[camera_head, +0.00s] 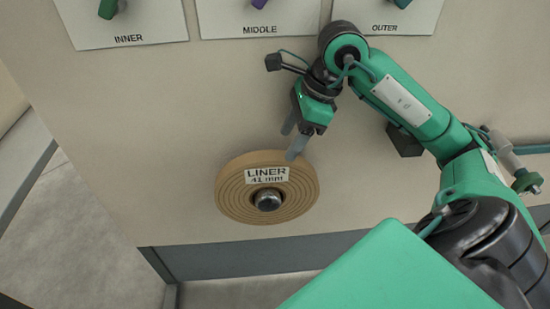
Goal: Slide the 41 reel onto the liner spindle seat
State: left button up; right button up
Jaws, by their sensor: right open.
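The spindle's round metal end (267,200) shows through the reel's centre. A label reading LINER 41 mm (267,175) shows over the reel's upper face. My right gripper (292,142) is open and empty just above and right of the reel, with its fingers pointing down. One fingertip overlaps the reel's upper right rim in the picture; I cannot tell whether it touches. My left gripper is out of view.
A dark block (404,140) juts out behind my right arm. The panel (120,130) left of the reel is clear.

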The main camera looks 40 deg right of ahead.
aim_at(273, 168)
jog(key=x, duration=0.9)
jog(key=shift+w+a+f+b, duration=0.15)
jog(key=shift+f+b, duration=0.15)
jog(key=shift+b, duration=0.1)
